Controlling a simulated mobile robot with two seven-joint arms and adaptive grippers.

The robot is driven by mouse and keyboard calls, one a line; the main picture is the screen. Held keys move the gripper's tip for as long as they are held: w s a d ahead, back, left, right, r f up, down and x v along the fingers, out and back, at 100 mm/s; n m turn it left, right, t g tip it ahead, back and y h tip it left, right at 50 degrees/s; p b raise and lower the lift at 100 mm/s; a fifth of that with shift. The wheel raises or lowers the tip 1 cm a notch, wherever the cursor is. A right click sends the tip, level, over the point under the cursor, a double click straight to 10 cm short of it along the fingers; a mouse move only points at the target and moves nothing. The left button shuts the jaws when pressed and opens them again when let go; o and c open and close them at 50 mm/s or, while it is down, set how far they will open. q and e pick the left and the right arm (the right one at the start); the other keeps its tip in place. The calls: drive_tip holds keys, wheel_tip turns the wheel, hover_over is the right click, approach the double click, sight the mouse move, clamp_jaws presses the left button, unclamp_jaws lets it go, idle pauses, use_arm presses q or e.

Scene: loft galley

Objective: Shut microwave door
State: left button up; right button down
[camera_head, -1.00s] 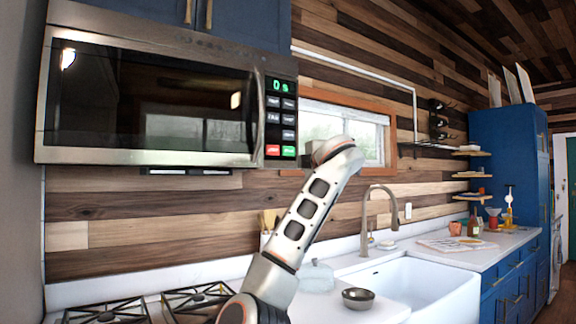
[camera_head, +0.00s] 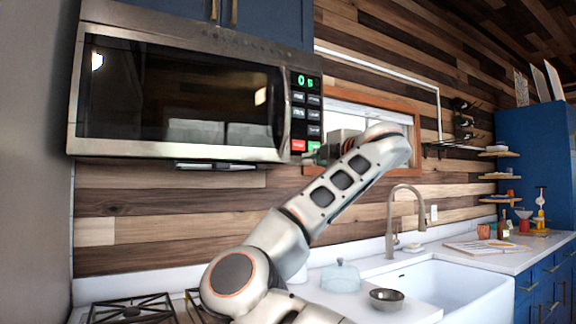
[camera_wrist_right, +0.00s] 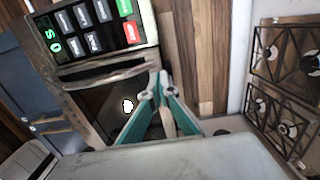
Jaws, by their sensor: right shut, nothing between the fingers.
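The microwave (camera_head: 300,75) hangs under blue upper cabinets at the left in the head view. Its dark glass door (camera_head: 180,95) looks flush with the front; a small gap cannot be ruled out. The door's vertical handle (camera_head: 281,110) stands beside the lit control panel (camera_head: 306,112). My right gripper (camera_head: 312,156) is at the microwave's lower right corner, partly hidden by its own arm. In the right wrist view, its teal fingers (camera_wrist_right: 155,84) are shut and empty, pointing toward the microwave front near the door's handle end; contact cannot be told. My left gripper is out of view.
A stove (camera_head: 130,312) lies below the microwave. A white sink (camera_head: 455,285) with a tall faucet (camera_head: 392,215), a glass dish (camera_head: 341,276) and a dark bowl (camera_head: 386,298) are at the right. A wood-framed window (camera_head: 375,115) is behind my right arm.

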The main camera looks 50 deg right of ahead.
approach(289, 161)
drive_tip(key=w, duration=0.5)
drive_tip(key=shift+b+x, duration=0.35)
drive_tip(key=shift+x, duration=0.7)
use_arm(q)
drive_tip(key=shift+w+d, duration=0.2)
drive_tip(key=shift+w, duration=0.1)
use_arm(e)
drive_tip(key=shift+f, duration=0.15)
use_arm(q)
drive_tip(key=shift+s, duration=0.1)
